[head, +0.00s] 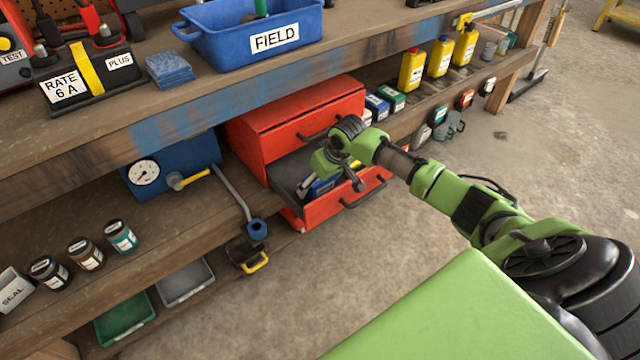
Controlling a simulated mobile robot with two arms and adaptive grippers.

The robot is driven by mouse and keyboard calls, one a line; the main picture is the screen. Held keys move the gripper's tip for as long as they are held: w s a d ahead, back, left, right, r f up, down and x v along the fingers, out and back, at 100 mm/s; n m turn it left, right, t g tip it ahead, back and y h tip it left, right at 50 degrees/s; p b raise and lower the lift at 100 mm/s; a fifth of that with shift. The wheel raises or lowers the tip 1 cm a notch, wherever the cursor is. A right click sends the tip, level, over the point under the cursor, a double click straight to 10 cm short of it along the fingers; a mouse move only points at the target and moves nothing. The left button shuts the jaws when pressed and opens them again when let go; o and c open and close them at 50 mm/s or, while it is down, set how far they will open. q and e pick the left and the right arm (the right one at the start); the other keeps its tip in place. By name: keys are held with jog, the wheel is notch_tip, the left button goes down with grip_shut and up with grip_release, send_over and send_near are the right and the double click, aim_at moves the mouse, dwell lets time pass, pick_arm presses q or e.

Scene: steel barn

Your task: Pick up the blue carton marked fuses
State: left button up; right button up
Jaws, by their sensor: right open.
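My right gripper (332,184) reaches in from the right and is over the open lower drawer (285,172) of the red cabinet (300,120), pointing down. Its fingers are apart. A blue carton (322,187) with a pale marking lies in that drawer, just under and between the fingers, partly hidden by the gripper; I cannot read its marking or tell whether the fingers touch it. Another blue carton (376,106) stands on the shelf right of the cabinet, its label too small to read. My left gripper is not in view.
The bench top (215,88) overhangs the cabinet and bears a blue FIELD bin (250,30). Yellow bottles (412,70) and small cartons stand to the right. A blue gauge unit (175,165) is left of the cabinet. The concrete floor in front is clear.

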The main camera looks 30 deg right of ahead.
jog(key=c, duration=1.2)
jog(key=shift+r, duration=0.1)
